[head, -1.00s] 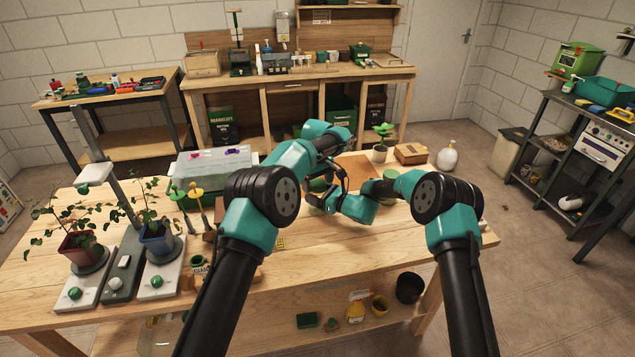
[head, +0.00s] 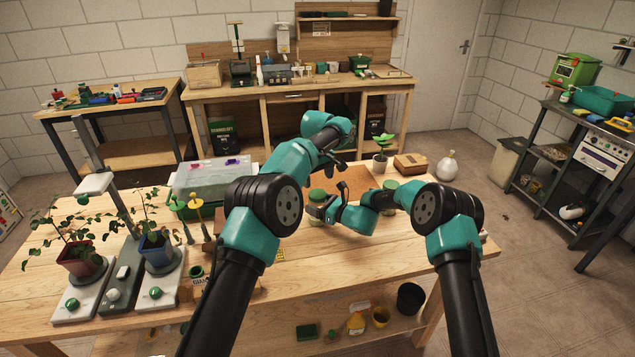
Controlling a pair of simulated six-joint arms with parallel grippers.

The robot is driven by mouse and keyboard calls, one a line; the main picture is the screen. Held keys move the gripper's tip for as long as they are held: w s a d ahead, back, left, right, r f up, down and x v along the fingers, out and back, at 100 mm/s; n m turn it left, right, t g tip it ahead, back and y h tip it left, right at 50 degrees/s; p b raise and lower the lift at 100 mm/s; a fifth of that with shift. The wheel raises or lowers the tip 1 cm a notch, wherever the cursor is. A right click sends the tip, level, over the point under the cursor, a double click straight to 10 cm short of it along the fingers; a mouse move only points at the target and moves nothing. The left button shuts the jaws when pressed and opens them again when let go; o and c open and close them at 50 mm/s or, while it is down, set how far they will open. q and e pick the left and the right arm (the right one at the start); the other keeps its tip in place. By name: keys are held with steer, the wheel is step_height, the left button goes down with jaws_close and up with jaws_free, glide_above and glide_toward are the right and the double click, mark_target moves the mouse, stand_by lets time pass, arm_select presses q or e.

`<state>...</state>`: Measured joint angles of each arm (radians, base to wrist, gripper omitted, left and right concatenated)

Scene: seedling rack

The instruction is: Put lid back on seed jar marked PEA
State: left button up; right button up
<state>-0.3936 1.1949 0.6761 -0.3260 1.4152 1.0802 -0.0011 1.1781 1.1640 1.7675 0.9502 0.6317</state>
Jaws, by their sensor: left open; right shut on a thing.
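A jar with a green top (head: 317,194) stands on the bench near the middle of the head view. My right gripper (head: 322,209) reaches it from the right and is shut on it at its side. Whether the green top is fully seated is too small to tell. My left gripper (head: 336,166) is open above and just behind this jar, with nothing visible in it, partly hidden by my own arm. A second green-topped jar (head: 390,185) is partly hidden behind my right arm. No PEA marking is readable.
A brown mat (head: 358,177) lies behind the jars, with a potted seedling (head: 380,160) and a wooden box (head: 410,163) beyond. A clear-lidded tray (head: 213,180) and potted plants on scales (head: 82,258) are at left. The bench's front right is clear.

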mark_target(317, 194)
arm_select(q)
steer(key=shift+r, duration=0.9)
steer(key=shift+f, duration=0.15)
steer(key=shift+f, duration=3.9)
steer(key=shift+c, duration=0.4)
steer(key=c, duration=0.7)
steer(key=o, duration=0.9)
steer(key=shift+c, duration=0.2)
